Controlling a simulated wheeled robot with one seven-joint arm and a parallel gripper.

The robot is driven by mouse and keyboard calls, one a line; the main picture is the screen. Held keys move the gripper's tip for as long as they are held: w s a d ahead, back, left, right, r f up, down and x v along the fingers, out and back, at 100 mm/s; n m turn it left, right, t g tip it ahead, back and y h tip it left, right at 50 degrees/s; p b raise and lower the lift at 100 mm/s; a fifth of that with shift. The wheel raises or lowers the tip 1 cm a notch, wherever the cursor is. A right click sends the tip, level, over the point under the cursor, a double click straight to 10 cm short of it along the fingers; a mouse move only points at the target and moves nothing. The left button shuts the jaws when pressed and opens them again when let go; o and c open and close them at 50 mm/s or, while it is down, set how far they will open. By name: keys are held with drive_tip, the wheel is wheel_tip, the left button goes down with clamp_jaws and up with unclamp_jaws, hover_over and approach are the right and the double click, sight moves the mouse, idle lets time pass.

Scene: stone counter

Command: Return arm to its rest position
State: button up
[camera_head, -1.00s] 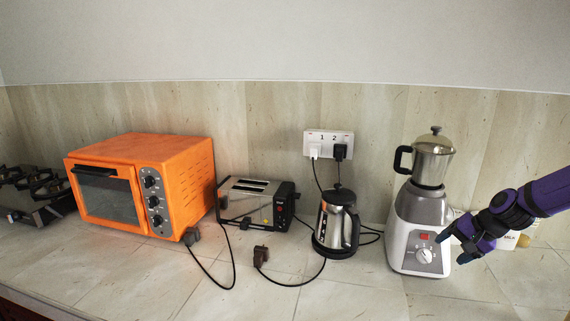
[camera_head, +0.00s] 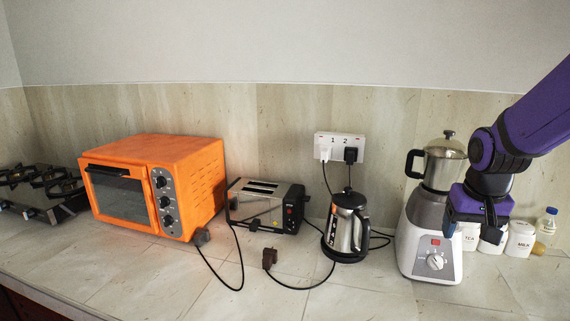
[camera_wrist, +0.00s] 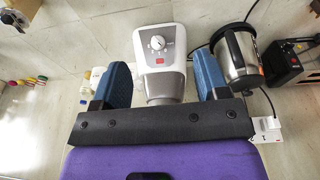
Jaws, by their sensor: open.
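My gripper (camera_head: 470,226) is purple and black and hangs in front of the right side of the white and steel mixer grinder (camera_head: 430,262). In the wrist view its two blue fingers (camera_wrist: 160,86) are spread wide with nothing held between them. The mixer's dial and red switch (camera_wrist: 157,52) show in the gap between the fingers, farther off.
A steel kettle (camera_head: 345,232), a toaster (camera_head: 262,207) and an orange oven (camera_head: 150,185) stand to the left, with loose cords and a plug (camera_head: 269,258) on the counter. White canisters (camera_head: 520,239) and a bottle (camera_head: 546,226) stand at right. A wall socket (camera_head: 340,147) is behind. The front counter is mostly clear.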

drive_tip(key=s+a+r+n+t, duration=0.1)
drive_tip(key=s+a+r, duration=0.2)
drive_tip(key=s+r, duration=0.2)
drive_tip(key=s+a+r+n+t+y, duration=0.1)
drive_tip(key=s+r, duration=0.5)
drive_tip(key=s, duration=0.6)
drive_tip(key=shift+s+a+r+n+t, duration=0.25)
drive_tip(key=shift+a+n+t, duration=0.25)
drive_tip(key=shift+a, duration=0.4)
